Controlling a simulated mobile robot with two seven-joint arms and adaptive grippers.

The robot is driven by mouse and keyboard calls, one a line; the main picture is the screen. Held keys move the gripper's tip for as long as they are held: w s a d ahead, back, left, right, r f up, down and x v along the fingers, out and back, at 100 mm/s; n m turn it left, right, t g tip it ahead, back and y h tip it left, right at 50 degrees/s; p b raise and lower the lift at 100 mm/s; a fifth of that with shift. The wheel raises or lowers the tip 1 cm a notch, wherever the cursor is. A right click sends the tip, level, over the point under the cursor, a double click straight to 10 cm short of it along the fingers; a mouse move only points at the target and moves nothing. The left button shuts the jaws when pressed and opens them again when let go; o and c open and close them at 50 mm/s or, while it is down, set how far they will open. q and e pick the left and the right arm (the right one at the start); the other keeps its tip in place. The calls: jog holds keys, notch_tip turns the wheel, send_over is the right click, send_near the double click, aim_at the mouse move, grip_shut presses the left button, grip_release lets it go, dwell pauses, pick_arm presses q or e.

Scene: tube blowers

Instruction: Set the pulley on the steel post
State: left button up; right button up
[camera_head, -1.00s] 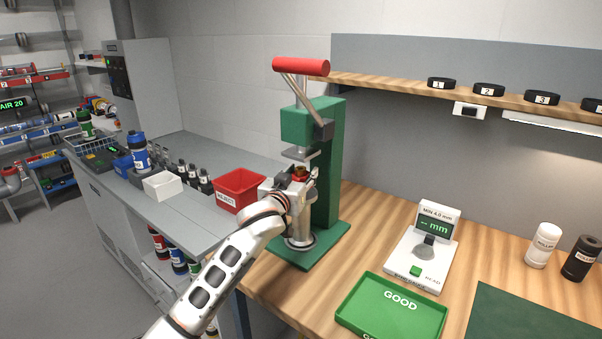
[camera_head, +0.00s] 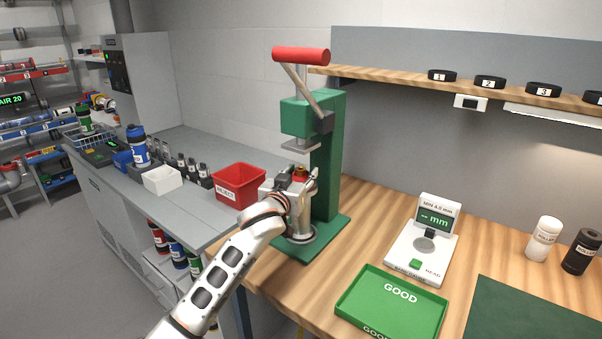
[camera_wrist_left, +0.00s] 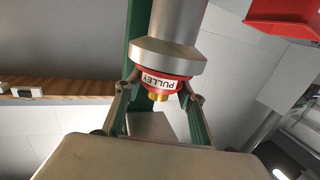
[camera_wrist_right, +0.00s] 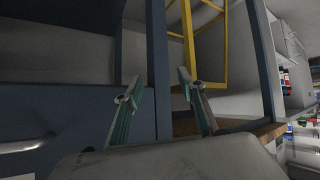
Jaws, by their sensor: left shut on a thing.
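The steel post (camera_head: 301,222) stands upright on the green press base, with a wide collar at its top in the left wrist view (camera_wrist_left: 167,55). The red pulley (camera_head: 299,175), with a white PULLEY label and brass hub, is at the post's top; it shows upside down in the left wrist view (camera_wrist_left: 160,80). It appears to meet the collar, but I cannot tell whether it is fully seated. My left gripper (camera_wrist_left: 156,92) is shut on the pulley, one finger each side. My right gripper (camera_wrist_right: 157,90) is open and empty, seen only in the right wrist view.
The green press (camera_head: 327,165) has its ram (camera_head: 301,144) above the pulley and a red-handled lever. A red bin (camera_head: 239,184) stands left. A green GOOD tray (camera_head: 370,318) and a gauge (camera_head: 420,262) are to the right. A yellow frame (camera_wrist_right: 190,45) is near my right gripper.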

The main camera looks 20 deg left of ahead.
pick_arm(q)
jog(key=shift+f, duration=0.35)
jog(key=o, duration=1.4)
jog(key=shift+o, duration=0.2)
jog(key=shift+f, duration=0.1)
jog(key=s, duration=1.2)
jog(key=shift+a+r, duration=0.15)
jog(key=shift+r, duration=0.25)
